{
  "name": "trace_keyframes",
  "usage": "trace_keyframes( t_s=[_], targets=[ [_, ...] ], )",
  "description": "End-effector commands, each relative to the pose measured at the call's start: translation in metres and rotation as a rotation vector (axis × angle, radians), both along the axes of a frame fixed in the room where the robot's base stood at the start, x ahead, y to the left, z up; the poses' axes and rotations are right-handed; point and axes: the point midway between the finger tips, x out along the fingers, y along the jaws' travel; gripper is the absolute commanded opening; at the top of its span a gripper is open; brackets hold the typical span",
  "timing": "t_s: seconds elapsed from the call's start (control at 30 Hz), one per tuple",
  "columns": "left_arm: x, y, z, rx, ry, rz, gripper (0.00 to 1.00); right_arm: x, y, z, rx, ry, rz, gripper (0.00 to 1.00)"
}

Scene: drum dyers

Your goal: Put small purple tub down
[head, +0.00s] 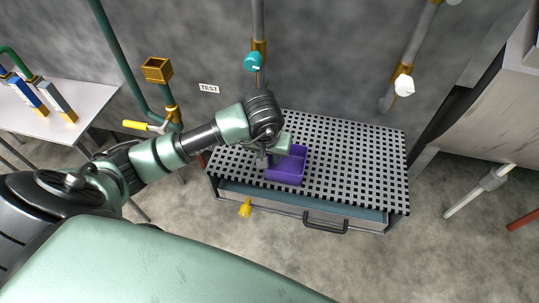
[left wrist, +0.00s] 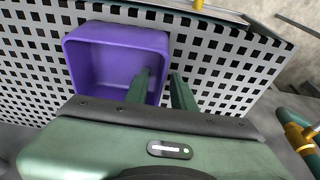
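The small purple tub (head: 287,176) is upright on the perforated metal top of the drain table (head: 345,160), near its front left part. My left gripper (head: 268,157) is at the tub's left side in the head view. In the left wrist view, the tub (left wrist: 112,55) is open-topped and looks empty. The left gripper's fingers (left wrist: 160,82) straddle one tub wall, one inside and one outside, with a visible gap between them. Contact with the wall is hard to tell. My right gripper is not in view.
A teal tap (head: 254,62) and a white tap (head: 404,85) hang on pipes above the table. A yellow knob (head: 245,208) and a dark handle (head: 325,223) are at its front. A white side table (head: 85,97) stands left. The grating's right part is clear.

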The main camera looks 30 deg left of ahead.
Motion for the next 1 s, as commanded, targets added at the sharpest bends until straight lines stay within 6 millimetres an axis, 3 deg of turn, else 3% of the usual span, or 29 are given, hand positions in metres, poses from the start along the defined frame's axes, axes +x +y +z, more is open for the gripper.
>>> trace_keyframes(
  t_s=[0.17, 0.7, 1.0],
  targets=[
    [0.0, -0.001, 0.009, -0.001, -0.003, -0.001, 0.25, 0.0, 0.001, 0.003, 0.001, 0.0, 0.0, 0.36],
    [-0.025, -0.008, 0.107, 0.0, -0.004, -0.001, 0.25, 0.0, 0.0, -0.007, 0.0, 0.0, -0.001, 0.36],
    [-0.03, -0.009, 0.119, 0.0, 0.001, 0.0, 0.25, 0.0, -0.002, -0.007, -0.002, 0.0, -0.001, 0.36]
  ],
)
